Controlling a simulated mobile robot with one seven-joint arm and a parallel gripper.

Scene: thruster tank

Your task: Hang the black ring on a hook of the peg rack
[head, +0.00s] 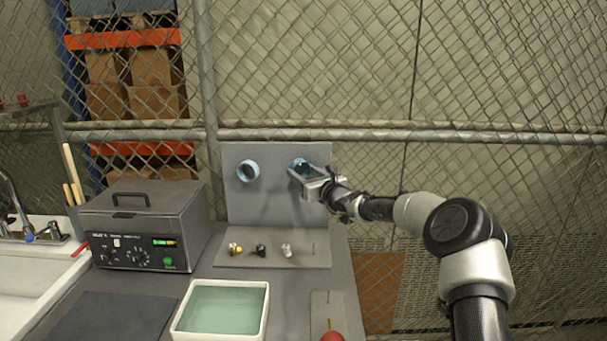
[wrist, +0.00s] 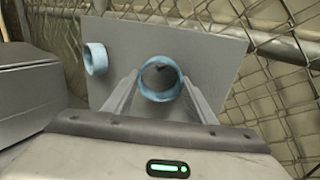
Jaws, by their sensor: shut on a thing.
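A grey upright panel (head: 277,205) carries two pale blue rings. The left blue ring (head: 248,170) stands out from the panel, and it also shows in the wrist view (wrist: 96,59). My gripper (head: 299,172) is at the right blue ring (head: 298,162). In the wrist view its two fingers flank the right blue ring (wrist: 145,91) and appear shut on it. Something dark shows inside that ring. A small black piece (head: 261,250) stands on the grey base below the panel; I cannot tell whether it is a ring. No clear black ring or hooks can be made out.
A yellow-and-black piece (head: 235,248), a white piece (head: 286,250) and a bare thin pin (head: 313,248) line the base. A white tray of greenish liquid (head: 264,308), a grey machine (head: 145,225) and a red knob (head: 331,336) are nearby. Wire fence stands behind.

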